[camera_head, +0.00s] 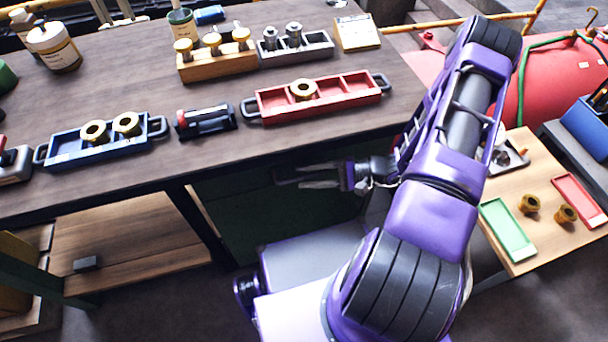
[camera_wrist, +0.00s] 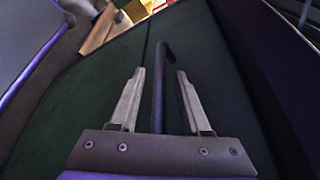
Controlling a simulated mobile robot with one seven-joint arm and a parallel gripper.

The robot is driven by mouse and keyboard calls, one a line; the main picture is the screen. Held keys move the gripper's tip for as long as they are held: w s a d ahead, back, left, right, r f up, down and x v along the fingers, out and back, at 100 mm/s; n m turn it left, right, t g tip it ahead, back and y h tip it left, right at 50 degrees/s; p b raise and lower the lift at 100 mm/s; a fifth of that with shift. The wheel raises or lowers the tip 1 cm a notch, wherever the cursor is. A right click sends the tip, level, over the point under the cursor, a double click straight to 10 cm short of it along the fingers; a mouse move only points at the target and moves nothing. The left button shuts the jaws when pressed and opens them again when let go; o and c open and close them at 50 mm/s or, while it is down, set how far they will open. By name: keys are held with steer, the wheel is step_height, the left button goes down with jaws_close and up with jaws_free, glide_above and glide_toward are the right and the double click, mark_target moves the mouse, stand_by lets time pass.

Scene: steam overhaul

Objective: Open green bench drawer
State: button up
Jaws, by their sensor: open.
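The green bench drawer front (camera_head: 240,215) is under the workbench, in dark shade and partly hidden by my arm. In the wrist view the dark green front (camera_wrist: 85,95) fills most of the picture, with a dark seam running up it. A dark bar handle (camera_wrist: 160,95) stands between my two fingers, with a gap on each side. My gripper (camera_wrist: 161,72) is open around the bar and not closed on it. In the head view my gripper (camera_head: 302,178) is at the drawer front, below the bench edge. The drawer looks shut.
The workbench top (camera_head: 190,165) above holds a blue tray (camera_head: 72,158), a red tray (camera_head: 270,106) and a wooden rack (camera_head: 215,66). A small side table (camera_head: 510,255) with a green tray (camera_head: 507,230) stands at right, close to my arm. Floor shows at lower left.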

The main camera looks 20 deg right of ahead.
steer(key=shift+w+a+f, duration=0.1)
steer(key=shift+w+a, duration=0.1)
steer(key=shift+a, duration=0.35)
jaws_close()
stand_by(1.1)
